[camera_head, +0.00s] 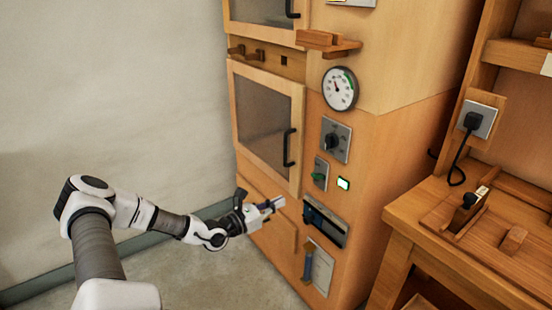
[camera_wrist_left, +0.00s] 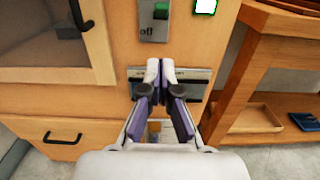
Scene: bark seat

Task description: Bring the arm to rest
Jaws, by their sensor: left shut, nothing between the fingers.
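My left gripper (camera_head: 272,204) is stretched out in front of the wooden cabinet (camera_head: 385,135), near its lower control panel. In the left wrist view its fingers (camera_wrist_left: 160,68) are together and hold nothing. They overlap a dark slotted plate (camera_wrist_left: 198,76) on the cabinet front, which shows in the head view just right of the gripper (camera_head: 325,222). I cannot tell whether the fingertips touch it. My right gripper is in neither view.
Above the plate are a green switch (camera_head: 319,175), a lit indicator (camera_head: 343,184), a rotary knob (camera_head: 333,140) and a round gauge (camera_head: 340,88). A glazed door (camera_head: 265,120) is closed. A workbench (camera_head: 470,230) with tools stands at right. Floor at left is clear.

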